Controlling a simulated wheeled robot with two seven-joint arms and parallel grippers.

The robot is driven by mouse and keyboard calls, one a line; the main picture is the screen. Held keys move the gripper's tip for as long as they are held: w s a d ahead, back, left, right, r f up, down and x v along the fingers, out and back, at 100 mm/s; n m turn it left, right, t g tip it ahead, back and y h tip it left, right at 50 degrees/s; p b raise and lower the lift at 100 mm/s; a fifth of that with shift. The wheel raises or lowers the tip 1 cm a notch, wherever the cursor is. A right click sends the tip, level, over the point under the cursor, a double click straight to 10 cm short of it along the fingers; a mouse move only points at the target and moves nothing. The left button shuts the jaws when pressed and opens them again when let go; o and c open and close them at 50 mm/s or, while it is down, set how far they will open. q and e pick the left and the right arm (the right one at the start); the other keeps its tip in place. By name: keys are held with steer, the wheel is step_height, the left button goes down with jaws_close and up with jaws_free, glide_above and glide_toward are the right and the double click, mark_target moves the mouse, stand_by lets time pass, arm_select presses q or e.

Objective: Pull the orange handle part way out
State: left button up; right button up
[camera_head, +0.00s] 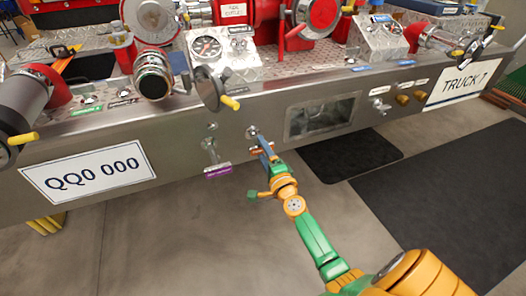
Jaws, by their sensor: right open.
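My right gripper (262,146) reaches in from the lower right on a green and orange arm. Its blue fingertips are at the front face of the metal bumper (330,150), just below a small round knob (252,131). The jaws are open. A small orange piece, probably the orange handle (257,152), shows at the fingers. They partly hide it, and I cannot tell whether they touch it. My left gripper is not in view.
A recessed window (322,117) is right of the gripper. A metal fitting (210,150) with a purple label (218,170) is to the left. A valve with a yellow-tipped handle (230,102) juts out above. Dark mats (450,190) lie on the open floor.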

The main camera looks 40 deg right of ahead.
steer(key=v, duration=0.7)
steer(key=shift+p, duration=0.35)
